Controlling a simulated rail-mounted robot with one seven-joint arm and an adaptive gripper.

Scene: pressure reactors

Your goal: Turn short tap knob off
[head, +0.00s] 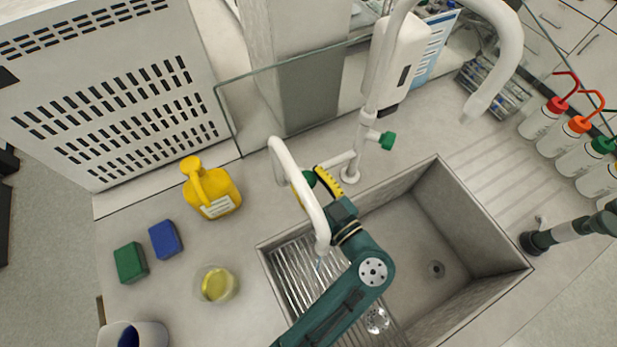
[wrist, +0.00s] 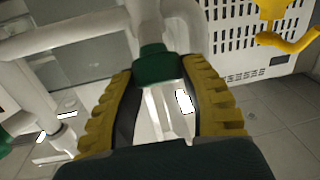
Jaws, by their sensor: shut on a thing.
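The short tap (head: 298,190) is a white curved pipe at the back edge of the sink. Its green knob (head: 309,179) shows just right of the pipe, partly hidden by the pipe and my gripper. My gripper (head: 322,181) has yellow ridged fingers and reaches the knob from the sink side. In the wrist view the green knob (wrist: 156,65) sits between the tips of my gripper (wrist: 158,80), which is shut on it. A faint bluish trace shows below the short tap's spout; I cannot tell clearly if it is running water.
A taller tap (head: 368,125) with another green knob (head: 387,140) stands close to the right. The sink (head: 480,222) lies below my arm. A yellow bottle (head: 212,192), a beaker (head: 217,284) and two sponges (head: 165,239) stand left. A glass panel (head: 270,90) stands behind.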

